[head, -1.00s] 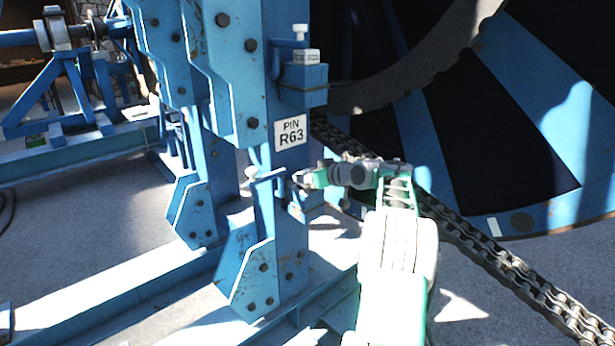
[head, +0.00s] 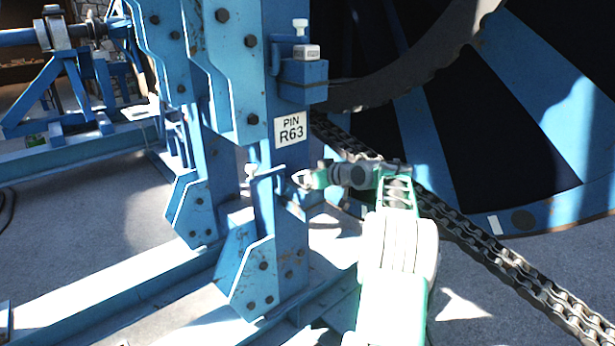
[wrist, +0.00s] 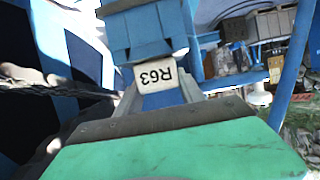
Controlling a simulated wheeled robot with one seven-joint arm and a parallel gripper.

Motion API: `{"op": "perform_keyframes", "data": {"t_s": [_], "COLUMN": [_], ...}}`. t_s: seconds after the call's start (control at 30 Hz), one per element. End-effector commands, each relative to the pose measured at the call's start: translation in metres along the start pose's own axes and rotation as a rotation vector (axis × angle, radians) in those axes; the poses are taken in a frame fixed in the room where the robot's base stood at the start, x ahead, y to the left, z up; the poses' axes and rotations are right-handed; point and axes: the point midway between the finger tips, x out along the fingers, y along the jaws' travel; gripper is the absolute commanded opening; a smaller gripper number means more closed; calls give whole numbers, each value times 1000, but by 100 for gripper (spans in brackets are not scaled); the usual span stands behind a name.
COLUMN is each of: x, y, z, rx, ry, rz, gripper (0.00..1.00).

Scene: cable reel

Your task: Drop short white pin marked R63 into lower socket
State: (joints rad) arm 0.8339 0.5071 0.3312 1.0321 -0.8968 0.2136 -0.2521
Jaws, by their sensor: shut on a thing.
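The blue post carries a white plate reading PIN R63 (head: 291,129). Low on its right side, the lower socket block (head: 297,208) is partly hidden by my gripper (head: 304,180). My gripper is shut on the short white pin; its white head (head: 299,177) shows at the fingertips. In the wrist view the pin's R63 face (wrist: 155,74) appears upside down between the jaws, right against the edge of a blue block (wrist: 137,35). The pin's shank is hidden, so I cannot tell whether it is inside the socket.
An upper blue block (head: 303,82) on the post bears a white-topped piece (head: 306,52), with another small white knob (head: 300,25) behind it. A blue handle with a white knob (head: 250,170) sticks out left of my gripper. A heavy chain (head: 490,250) runs behind my arm.

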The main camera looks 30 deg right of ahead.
Motion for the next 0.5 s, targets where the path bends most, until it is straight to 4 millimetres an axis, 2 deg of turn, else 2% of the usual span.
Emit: {"op": "perform_keyframes", "data": {"t_s": [0.23,0.27,0.5], "x": [-1,-1,0], "y": [0,0,0], "z": [-2,-2,-1], "rx": [-3,-3,-2], "ry": [3,3,2], "rz": [1,1,0], "gripper": [0,46,66]}}
